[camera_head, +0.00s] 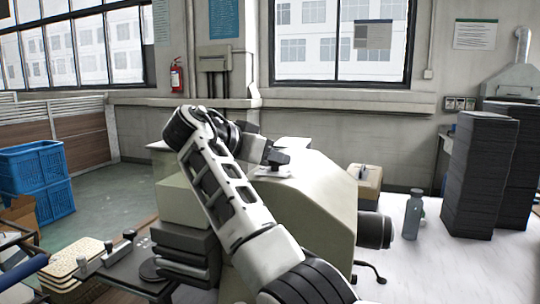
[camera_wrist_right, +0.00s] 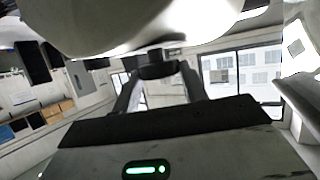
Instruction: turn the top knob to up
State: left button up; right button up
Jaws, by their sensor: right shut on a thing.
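My right gripper (camera_head: 268,156) is over the top of the pale, sloped machine housing (camera_head: 310,205), with my arm reaching across in front of it. In the right wrist view, the two fingers of the right gripper (camera_wrist_right: 162,85) are shut on a small dark piece, which looks like the top knob (camera_wrist_right: 158,71). Its pointing direction cannot be made out. In the head view the knob is small and dark and partly hidden by the gripper. My left gripper is not in view.
Dark stacked trays (camera_head: 478,175) and a grey bottle (camera_head: 413,214) stand at the right on the pale surface. A dark cylinder (camera_head: 374,231) juts from the housing's right side. Blue crates (camera_head: 35,168) stand at the far left. A dark bench with small levers (camera_head: 120,268) is at the lower left.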

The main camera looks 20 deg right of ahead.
dwell(0.4)
jog(key=o, duration=1)
jog(key=shift+c, duration=0.2)
